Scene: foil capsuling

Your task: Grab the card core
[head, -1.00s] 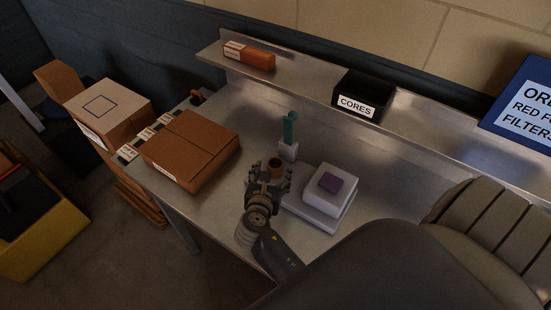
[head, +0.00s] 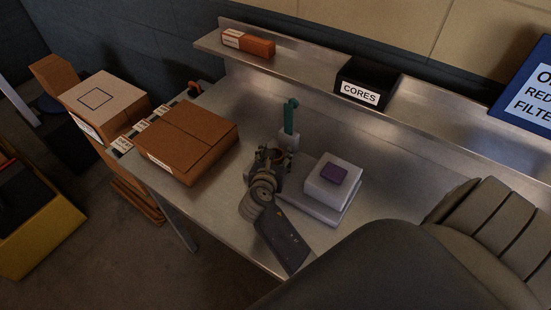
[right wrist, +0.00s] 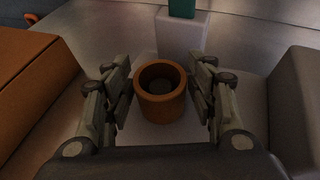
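My right gripper (right wrist: 163,88) is open, with one finger on each side of the core. A gap shows between the core and each finger, so it seems untouched. In the head view the right gripper (head: 270,158) is low over the bench at the core. My left gripper is not in view.
A white block with a teal upright piece (head: 289,118) stands just behind the core. A white device with a purple pad (head: 333,190) is close on the right. A brown carton (head: 190,140) lies to the left. A black CORES bin (head: 362,93) sits on the shelf.

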